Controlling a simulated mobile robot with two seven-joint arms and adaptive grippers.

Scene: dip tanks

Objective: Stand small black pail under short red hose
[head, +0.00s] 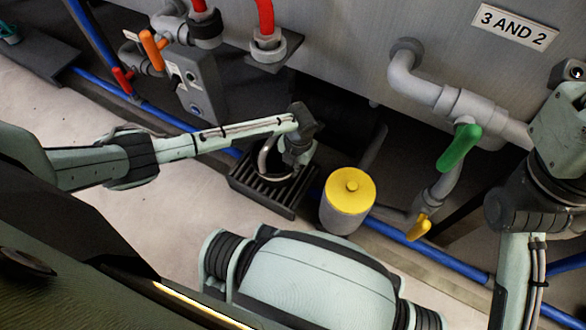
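My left gripper (297,158) hangs at the end of the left arm, above a black slatted tray (258,196). A curved metal loop (264,160) shows just left of it. A dark round shape lies below the gripper over the tray. It may be the small black pail, but the gripper and the shadow hide most of it. I cannot tell whether the fingers are open or shut. A red hose (265,16) ends in a grey fitting at the top. Another red hose (199,5) is to its left. Which one is shorter is cut off. My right gripper is not in view.
A pale container with a yellow lid (350,190) stands right of the tray. A grey pipe with a green valve handle (459,147) and a yellow handle (418,227) is at right. Blue pipes (430,247) run along the floor. A grey control box (190,85) stands left.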

